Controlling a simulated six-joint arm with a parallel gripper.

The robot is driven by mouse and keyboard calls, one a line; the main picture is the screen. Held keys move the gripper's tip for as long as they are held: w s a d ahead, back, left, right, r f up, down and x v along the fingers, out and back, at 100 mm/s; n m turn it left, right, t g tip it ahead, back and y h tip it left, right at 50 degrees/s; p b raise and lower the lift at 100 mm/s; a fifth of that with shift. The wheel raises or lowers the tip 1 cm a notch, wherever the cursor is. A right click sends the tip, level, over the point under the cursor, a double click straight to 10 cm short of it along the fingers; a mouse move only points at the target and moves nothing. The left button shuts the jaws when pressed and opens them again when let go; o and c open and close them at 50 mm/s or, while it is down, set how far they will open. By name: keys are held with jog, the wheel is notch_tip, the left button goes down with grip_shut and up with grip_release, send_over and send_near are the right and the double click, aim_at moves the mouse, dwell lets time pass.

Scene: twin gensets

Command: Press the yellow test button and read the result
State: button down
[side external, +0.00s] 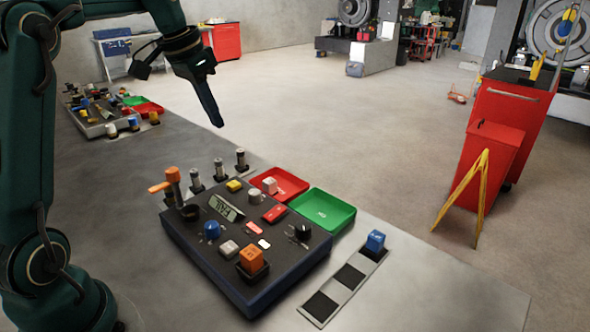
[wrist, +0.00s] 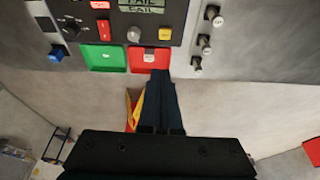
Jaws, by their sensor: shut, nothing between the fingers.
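The yellow button (side external: 234,185) sits at the back edge of the dark control panel (side external: 190,250), near the display (side external: 223,207). In the wrist view the yellow button (wrist: 165,34) shows clear and uncovered, beside the display (wrist: 140,6). The display there reads FAIL on two lines, the upper one cut by the frame's edge. My gripper (side external: 218,124) is shut and empty, pointing down, well above and behind the panel. In the wrist view its fingertips (wrist: 160,72) appear just below the red tray, apart from the button.
A red tray (side external: 290,181) holding a pale block (side external: 269,186) and a green tray (side external: 335,221) adjoin the panel. Several upright posts (side external: 220,171) stand near the button. An orange-handled lever (side external: 173,178) rises at the panel's left. A blue cube (side external: 375,240) sits on a slotted strip (side external: 332,305).

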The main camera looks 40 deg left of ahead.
jog(key=shift+s+a+f, duration=0.15)
jog(key=shift+a+f, duration=0.25)
jog(key=shift+a, duration=0.1)
jog(key=shift+f, duration=0.1)
